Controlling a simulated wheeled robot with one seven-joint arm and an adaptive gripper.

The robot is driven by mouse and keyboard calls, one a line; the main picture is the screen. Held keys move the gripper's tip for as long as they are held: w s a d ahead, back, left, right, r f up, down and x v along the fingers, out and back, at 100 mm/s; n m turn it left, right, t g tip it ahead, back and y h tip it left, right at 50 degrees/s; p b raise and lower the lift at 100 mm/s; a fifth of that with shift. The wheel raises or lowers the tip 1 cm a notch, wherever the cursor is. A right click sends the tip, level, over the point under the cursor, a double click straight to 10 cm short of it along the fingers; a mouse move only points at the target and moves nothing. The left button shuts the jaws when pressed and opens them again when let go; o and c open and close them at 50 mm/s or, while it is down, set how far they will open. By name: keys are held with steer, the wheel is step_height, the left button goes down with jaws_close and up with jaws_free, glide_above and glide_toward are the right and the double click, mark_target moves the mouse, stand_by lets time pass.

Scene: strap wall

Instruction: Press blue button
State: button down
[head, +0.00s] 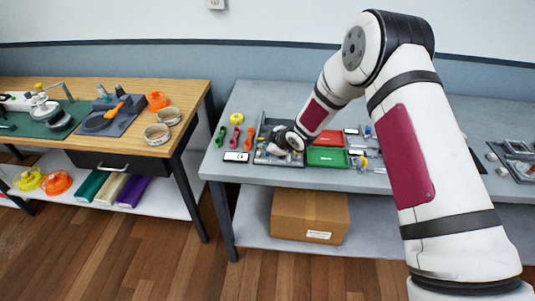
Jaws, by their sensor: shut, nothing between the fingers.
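My gripper (274,150) is small and dark at the end of my arm. It is shut and empty, low over the grey tray (262,161) on the grey table. Whether it touches anything there cannot be told. A small blue spot (367,131) shows to the right of the green and red bins; it is too small to tell whether it is the blue button. No other blue button can be made out, and my arm hides part of the table.
A green bin (327,157) and a red bin (329,138) lie right of my gripper. Green, pink, yellow and orange items stand to its left, near a white label card (236,157). A wooden bench (150,100) with tools stands further left. A cardboard box (310,215) sits on the lower shelf.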

steer(key=shift+f, duration=0.1)
steer(key=shift+f, duration=0.35)
steer(key=shift+f, duration=0.35)
stand_by(0.9)
stand_by(0.3)
steer(key=shift+r, duration=0.8)
steer(key=shift+r, duration=2.5)
